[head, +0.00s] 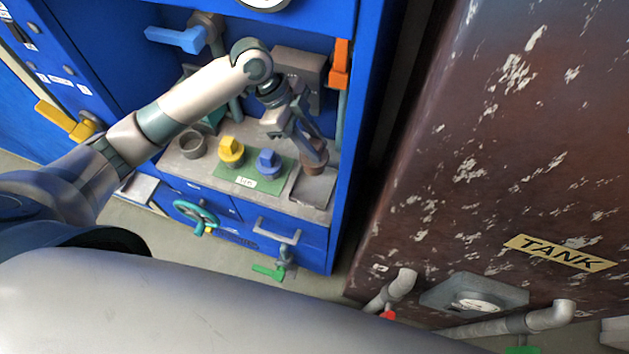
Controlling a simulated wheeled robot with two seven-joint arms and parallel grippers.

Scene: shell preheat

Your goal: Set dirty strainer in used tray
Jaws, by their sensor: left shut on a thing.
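My left gripper (312,146) reaches into the blue cabinet and is shut on a small brown, cup-like piece, which looks like the dirty strainer (314,160). The strainer is at the back edge of a shallow grey tray (313,191) at the right end of the counter, which looks like the used tray. I cannot tell whether the strainer touches the tray or hangs just above it. The gripper partly hides the strainer's top. My right gripper is not in view.
A yellow-topped piece (231,151) and a blue-topped piece (268,162) stand on a green mat (246,179) left of the tray. A grey round cup (192,145) stands further left. An orange handle (340,64) and the cabinet's right wall are close to the gripper.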

